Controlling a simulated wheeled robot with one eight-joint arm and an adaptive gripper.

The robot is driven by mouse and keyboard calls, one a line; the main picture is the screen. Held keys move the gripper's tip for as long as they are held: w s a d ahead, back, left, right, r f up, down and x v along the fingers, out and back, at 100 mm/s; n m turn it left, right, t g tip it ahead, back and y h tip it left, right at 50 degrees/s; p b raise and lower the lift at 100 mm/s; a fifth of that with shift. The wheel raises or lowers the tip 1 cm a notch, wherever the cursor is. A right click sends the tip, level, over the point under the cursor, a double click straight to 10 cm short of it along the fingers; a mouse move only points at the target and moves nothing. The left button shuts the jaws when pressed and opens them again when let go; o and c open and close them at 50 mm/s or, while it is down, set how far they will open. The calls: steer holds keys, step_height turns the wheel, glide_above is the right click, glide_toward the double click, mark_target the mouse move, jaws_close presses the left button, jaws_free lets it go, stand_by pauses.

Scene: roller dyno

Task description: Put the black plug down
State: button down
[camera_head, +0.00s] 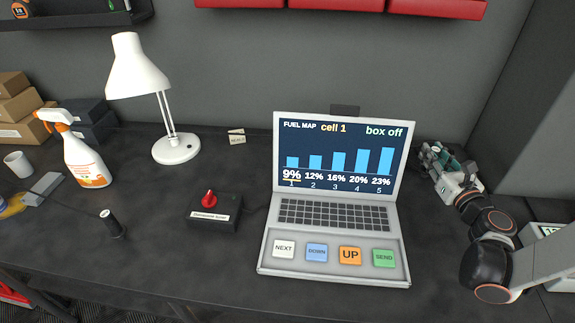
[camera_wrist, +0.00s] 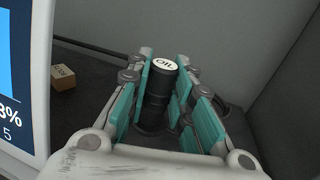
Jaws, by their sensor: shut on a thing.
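The black plug (camera_wrist: 158,92) shows in the wrist view as a black cylinder with a white top marked OIL. It stands between the teal pads of my gripper (camera_head: 440,160), which is shut on it. In the head view my gripper is at the back right of the desk, just right of the laptop, and the plug is mostly hidden there. The plug looks upright and close over the dark desk; I cannot tell whether its base touches.
The laptop (camera_head: 335,215) stands close left of my gripper, its screen reading "box off". A grey wall is behind and right. A black box with a red knob (camera_head: 213,210), a white lamp (camera_head: 176,150), a spray bottle (camera_head: 85,160) and a small black cylinder (camera_head: 111,224) are further left.

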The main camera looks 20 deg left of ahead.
steer(key=s+a+f+n+g+y, duration=0.2)
steer(key=s+a+n+y, duration=0.1)
steer(key=shift+g, duration=0.3)
steer(key=shift+f+b+x, duration=0.5)
steer(key=shift+b+x, duration=0.4)
steer(key=shift+x, duration=2.05)
steer(key=shift+f+b+x, duration=0.55)
steer(key=shift+b+x, duration=0.35)
steer(key=shift+x, duration=2.05)
steer(key=shift+f+b+x, duration=0.5)
steer(key=shift+b+x, duration=0.4)
steer(key=shift+x, duration=2.05)
steer(key=shift+f, duration=0.2)
steer(key=c, duration=1.4)
jaws_free()
steer(key=shift+c, duration=0.2)
steer(key=shift+r, duration=0.15)
